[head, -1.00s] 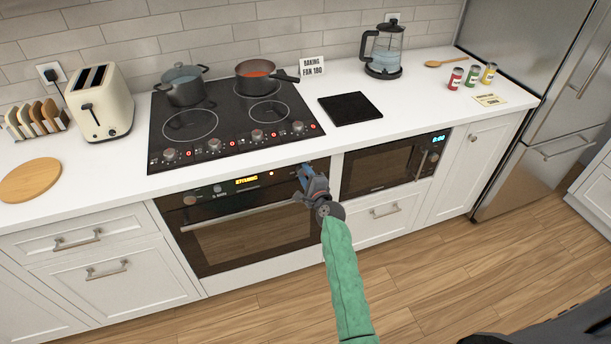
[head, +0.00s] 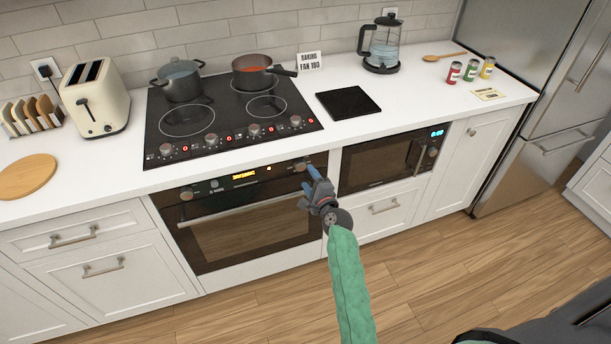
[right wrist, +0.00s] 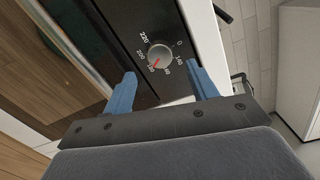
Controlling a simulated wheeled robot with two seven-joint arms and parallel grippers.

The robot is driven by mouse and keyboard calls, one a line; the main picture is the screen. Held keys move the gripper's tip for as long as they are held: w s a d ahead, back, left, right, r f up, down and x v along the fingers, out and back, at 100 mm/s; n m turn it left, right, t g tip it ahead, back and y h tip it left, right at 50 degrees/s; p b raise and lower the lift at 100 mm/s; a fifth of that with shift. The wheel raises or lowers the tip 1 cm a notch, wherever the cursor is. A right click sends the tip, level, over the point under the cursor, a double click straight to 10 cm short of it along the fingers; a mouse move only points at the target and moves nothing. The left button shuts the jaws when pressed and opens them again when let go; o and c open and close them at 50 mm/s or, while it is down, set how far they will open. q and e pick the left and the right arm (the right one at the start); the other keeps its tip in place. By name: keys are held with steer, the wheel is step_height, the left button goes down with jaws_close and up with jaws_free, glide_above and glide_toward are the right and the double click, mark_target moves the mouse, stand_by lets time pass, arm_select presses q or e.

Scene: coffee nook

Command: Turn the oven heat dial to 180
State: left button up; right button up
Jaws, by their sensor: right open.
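The oven (head: 240,215) is under the hob, with a lit amber display (head: 244,176) too small to read. The heat dial is a silver round knob (right wrist: 160,56) in the right wrist view, ringed by numbers from 0 to 220. Its red mark points to the lower left, at what looks like the 180 label. My right gripper (right wrist: 160,76) is open and empty. Its two blue fingers are apart, one on each side of the dial and short of it. In the head view my right gripper (head: 311,184) is at the oven's right end. My left gripper is not in view.
The oven's long handle (head: 245,207) runs below the panel. A hob with two pots (head: 180,82) is above, and a built-in microwave (head: 385,160) is to the right. A small sign (head: 310,61) on the counter reads baking fan, with 180 likely. The floor in front is clear.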

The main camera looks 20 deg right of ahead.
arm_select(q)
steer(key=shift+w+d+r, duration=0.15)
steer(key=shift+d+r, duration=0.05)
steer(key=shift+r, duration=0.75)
arm_select(e)
steer(key=shift+s+d, duration=0.15)
steer(key=shift+s, duration=1.1)
steer(key=s+a+f+n+g+h, duration=0.15)
steer(key=s+n+g, duration=0.75)
steer(key=s, duration=1)
steer(key=s+a+f+n+g, duration=0.25)
steer(key=s+n+g, duration=0.25)
steer(key=s+n, duration=1.15)
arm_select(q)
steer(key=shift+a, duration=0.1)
arm_select(e)
steer(key=s+a+f+m, duration=0.1)
steer(key=s+f, duration=0.1)
steer(key=f, duration=1)
steer(key=s+a+f+m+g, duration=0.1)
steer(key=s+f, duration=0.2)
steer(key=f, duration=1)
steer(key=s+a+f+m+g, duration=0.1)
steer(key=s+f, duration=0.2)
steer(key=f, duration=1)
steer(key=shift+s, duration=0.2)
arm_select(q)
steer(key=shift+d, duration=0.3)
arm_select(e)
steer(key=shift+m, duration=0.25)
